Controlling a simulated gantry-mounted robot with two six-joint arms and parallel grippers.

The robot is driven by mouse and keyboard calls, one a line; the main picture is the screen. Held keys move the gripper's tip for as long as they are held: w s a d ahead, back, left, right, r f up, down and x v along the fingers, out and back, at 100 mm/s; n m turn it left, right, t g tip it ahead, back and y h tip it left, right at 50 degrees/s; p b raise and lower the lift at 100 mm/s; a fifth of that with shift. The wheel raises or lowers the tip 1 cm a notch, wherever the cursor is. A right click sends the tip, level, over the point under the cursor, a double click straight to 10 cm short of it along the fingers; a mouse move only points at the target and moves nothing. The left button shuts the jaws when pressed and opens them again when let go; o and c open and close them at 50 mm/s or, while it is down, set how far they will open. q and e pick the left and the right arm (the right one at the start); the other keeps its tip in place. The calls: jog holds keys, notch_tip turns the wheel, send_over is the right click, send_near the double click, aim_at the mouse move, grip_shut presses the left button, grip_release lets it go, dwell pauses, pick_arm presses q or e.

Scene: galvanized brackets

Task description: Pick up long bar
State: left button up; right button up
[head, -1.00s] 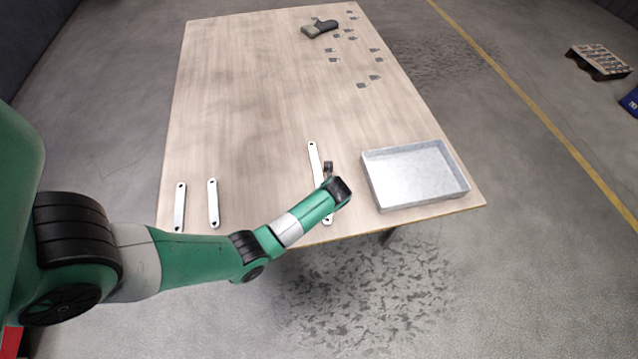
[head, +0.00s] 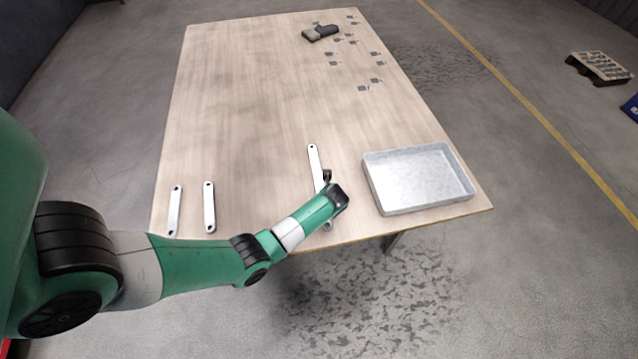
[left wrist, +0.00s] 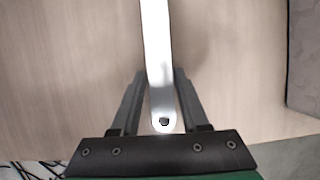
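A long silver bar (head: 314,162) with a hole at each end lies on the wooden table (head: 250,100), left of the metal tray. My left gripper (head: 327,177) is over its near half and points down at it; my wrist hides part of the bar. In the left wrist view the bar (left wrist: 157,45) runs up between the two fingers (left wrist: 160,75), one on each side. The fingers look open and close to its edges; contact is not clear. My right gripper is not in view.
An empty galvanized tray (head: 420,208) stands right of the gripper. Two shorter bars (head: 174,210) (head: 209,206) lie at the table's left. Several small square brackets (head: 363,88) and a dark grey tool-like object (head: 320,33) lie at the far end. The table's middle is clear.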

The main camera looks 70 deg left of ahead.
pick_arm(q)
grip_shut()
jog(key=shift+r, duration=0.15)
jog(key=shift+r, duration=0.2)
jog(key=p+v, duration=0.1)
jog(key=v, duration=0.1)
jog(key=a+p+v, duration=0.1)
jog(key=p+v, duration=0.1)
jog(key=shift+r+p, duration=0.25)
jog(key=shift+p, duration=0.05)
jog(key=s+d+r+p, duration=0.7)
jog(key=s+d+r, duration=0.1)
jog(key=d, duration=0.3)
notch_tip(320, 180, up, 27)
jog(key=p, duration=2.6)
jog(key=shift+f, duration=0.15)
jog(key=shift+s+a+f, duration=0.1)
jog(key=shift+a, duration=0.05)
